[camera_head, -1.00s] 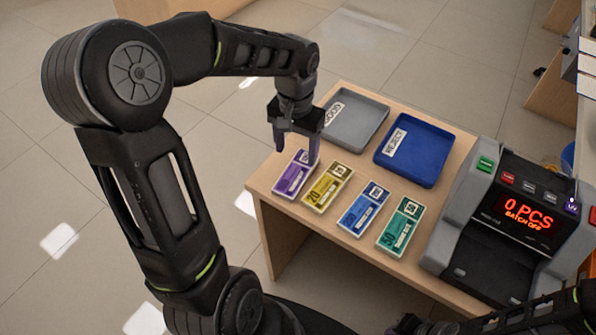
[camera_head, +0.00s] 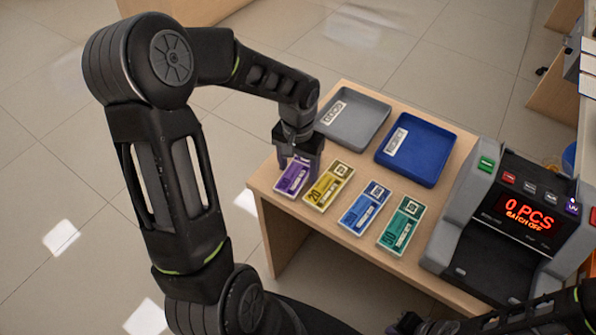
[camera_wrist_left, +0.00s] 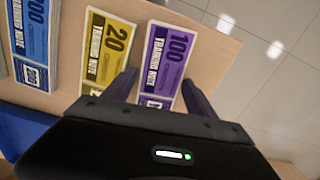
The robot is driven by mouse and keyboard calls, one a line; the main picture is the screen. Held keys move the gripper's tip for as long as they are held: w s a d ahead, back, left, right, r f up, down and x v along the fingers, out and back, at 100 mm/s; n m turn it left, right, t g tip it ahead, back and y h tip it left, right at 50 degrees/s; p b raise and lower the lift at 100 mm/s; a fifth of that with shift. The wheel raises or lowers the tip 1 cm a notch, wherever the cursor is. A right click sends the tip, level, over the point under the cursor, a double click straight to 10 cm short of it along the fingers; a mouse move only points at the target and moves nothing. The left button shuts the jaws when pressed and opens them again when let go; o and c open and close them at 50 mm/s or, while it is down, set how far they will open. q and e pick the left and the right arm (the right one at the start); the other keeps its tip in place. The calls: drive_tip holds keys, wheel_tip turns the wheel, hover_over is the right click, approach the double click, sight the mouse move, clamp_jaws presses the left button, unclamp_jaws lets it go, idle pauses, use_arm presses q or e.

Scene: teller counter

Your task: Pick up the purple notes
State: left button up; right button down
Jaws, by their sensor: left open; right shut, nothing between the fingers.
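The purple notes (camera_head: 291,180), a stack marked 100, lie at the left end of a row of note stacks on the wooden counter. They also show in the left wrist view (camera_wrist_left: 170,55). My left gripper (camera_head: 299,170) is open over the far end of the purple stack, fingers pointing down. In the left wrist view its fingers (camera_wrist_left: 160,88) stand on either side of the purple stack's near end, one in the gap beside the yellow notes. Contact cannot be told. My right gripper (camera_head: 411,324) is shut and empty at the bottom edge, partly cut off.
Yellow notes (camera_head: 328,186) lie close beside the purple ones, then blue notes (camera_head: 363,208) and green notes (camera_head: 401,226). Behind are a grey tray (camera_head: 366,118) and a blue tray (camera_head: 428,152), both empty. A counting machine (camera_head: 505,220) stands at the right.

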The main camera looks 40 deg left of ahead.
use_arm(q)
drive_tip(key=shift+c, duration=0.5)
drive_tip(key=c, duration=1.1)
